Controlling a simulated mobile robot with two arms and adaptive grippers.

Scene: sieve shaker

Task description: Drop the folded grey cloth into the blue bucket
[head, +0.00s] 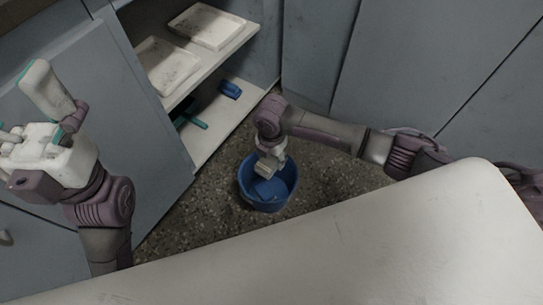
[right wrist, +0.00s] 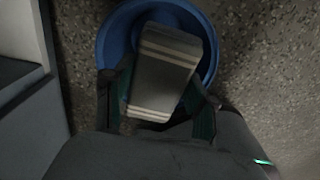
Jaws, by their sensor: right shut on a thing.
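The blue bucket (head: 286,187) stands on the speckled floor beyond the white worktop in the head view. Its open top faces up, and it also shows in the right wrist view (right wrist: 104,45). My right gripper (right wrist: 160,100) is shut on the folded grey cloth (right wrist: 168,72), which has pale stripes at its ends. The cloth is held over the bucket's opening and hides much of the inside. In the head view my right gripper (head: 270,163) reaches down over the bucket. My left gripper (head: 35,118) is raised at the left, fingers apart and empty, away from the bucket.
A white worktop (head: 400,235) fills the front right. An open cabinet at the back left has shelves with two white trays (head: 207,26) and blue items (head: 230,89). Its grey door (head: 150,140) stands left of the bucket. Speckled floor (head: 335,165) is clear around the bucket.

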